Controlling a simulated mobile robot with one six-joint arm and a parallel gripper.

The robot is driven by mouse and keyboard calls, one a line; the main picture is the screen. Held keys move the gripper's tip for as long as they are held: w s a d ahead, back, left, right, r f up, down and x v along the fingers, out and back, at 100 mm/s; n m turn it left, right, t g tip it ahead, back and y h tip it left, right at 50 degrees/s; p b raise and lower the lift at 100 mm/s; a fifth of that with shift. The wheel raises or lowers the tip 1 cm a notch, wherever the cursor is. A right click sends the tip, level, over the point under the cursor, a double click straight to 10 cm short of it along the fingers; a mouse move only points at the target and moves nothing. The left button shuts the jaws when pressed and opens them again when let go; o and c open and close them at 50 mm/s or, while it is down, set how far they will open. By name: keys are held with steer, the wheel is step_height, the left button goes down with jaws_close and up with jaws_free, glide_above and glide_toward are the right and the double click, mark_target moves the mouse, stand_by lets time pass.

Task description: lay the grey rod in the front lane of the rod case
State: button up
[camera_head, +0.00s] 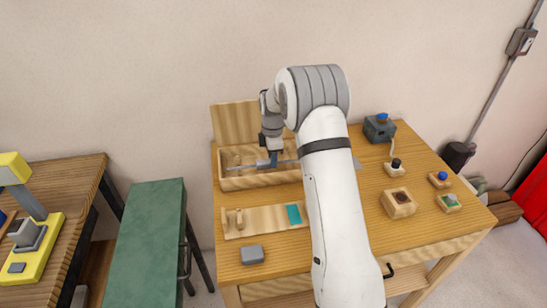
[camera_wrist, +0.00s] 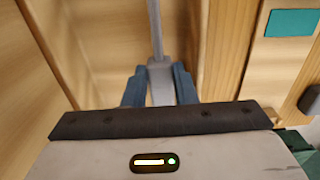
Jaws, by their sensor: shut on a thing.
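The grey rod (camera_head: 242,168) lies roughly level, running left to right, at the wooden rod case. In the wrist view the rod (camera_wrist: 155,25) stretches away from the fingers. My gripper (camera_head: 272,162) points down over the case and is shut on the rod; its blue fingers (camera_wrist: 160,88) stand either side of a grey piece on it. The open rod case (camera_head: 262,181) has its lid raised at the back. In the wrist view the rod appears beside the case's front wall (camera_wrist: 230,45). Whether it touches the lane floor I cannot tell. My arm hides the case's right end.
In front of the case lies a wooden board (camera_head: 262,222) with pegs and a teal patch (camera_head: 293,213). A grey block (camera_head: 252,254) sits near the table's front left. A green bench (camera_head: 148,240) is left.

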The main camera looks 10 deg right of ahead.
steer(key=shift+d+f+b, duration=0.2)
steer(key=shift+f+b, duration=0.15)
steer(key=shift+f, duration=0.25)
steer(key=shift+f+b, duration=0.3)
steer(key=shift+f, duration=0.1)
stand_by(0.5)
steer(key=o, duration=1.1)
